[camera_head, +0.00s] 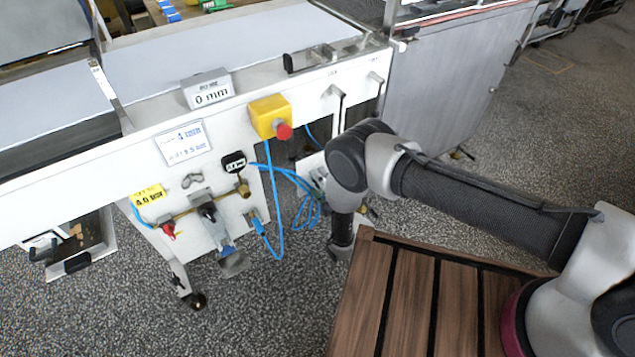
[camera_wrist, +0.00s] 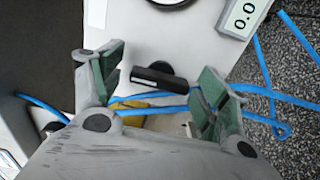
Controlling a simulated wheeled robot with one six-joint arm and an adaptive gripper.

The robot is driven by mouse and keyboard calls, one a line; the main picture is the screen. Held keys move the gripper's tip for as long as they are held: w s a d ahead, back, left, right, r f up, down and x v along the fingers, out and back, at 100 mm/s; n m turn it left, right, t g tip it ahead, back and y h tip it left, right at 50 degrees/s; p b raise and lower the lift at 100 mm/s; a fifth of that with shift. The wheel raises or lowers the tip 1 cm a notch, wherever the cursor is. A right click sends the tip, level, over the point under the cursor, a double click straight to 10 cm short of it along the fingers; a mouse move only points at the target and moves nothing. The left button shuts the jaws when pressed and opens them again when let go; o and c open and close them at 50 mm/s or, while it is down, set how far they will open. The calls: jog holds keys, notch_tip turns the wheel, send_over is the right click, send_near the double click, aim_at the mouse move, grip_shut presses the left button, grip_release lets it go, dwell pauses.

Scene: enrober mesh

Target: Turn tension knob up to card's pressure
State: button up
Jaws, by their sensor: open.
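A yellow card (camera_head: 147,195) reading what looks like 4.0 bar is fixed on the white machine side, left in the head view. In the wrist view a black knob with a bar-shaped grip (camera_wrist: 152,78) stands out from a white panel. I take it for the tension knob; I cannot make it out in the head view. A display (camera_wrist: 244,16) at the wrist view's top right shows 0.0, partly cut off. My gripper (camera_wrist: 160,88) is open and empty. Its green-padded fingers are apart on either side of the knob, with no clear contact. The head view does not show the fingers clearly.
Blue hoses (camera_head: 278,215) hang below a yellow box with a red button (camera_head: 284,131) and also cross the wrist view (camera_wrist: 265,80). A dark gauge (camera_head: 233,162), a white card (camera_head: 183,142) and a 0 mm sign (camera_head: 207,92) are on the machine. Speckled floor (camera_head: 265,310) lies open in front.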

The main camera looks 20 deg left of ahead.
jog(key=shift+w+a, duration=0.15)
jog(key=shift+c, duration=0.4)
jog(key=c, duration=1)
jog(key=shift+o, duration=0.2)
jog(key=shift+m, duration=0.3)
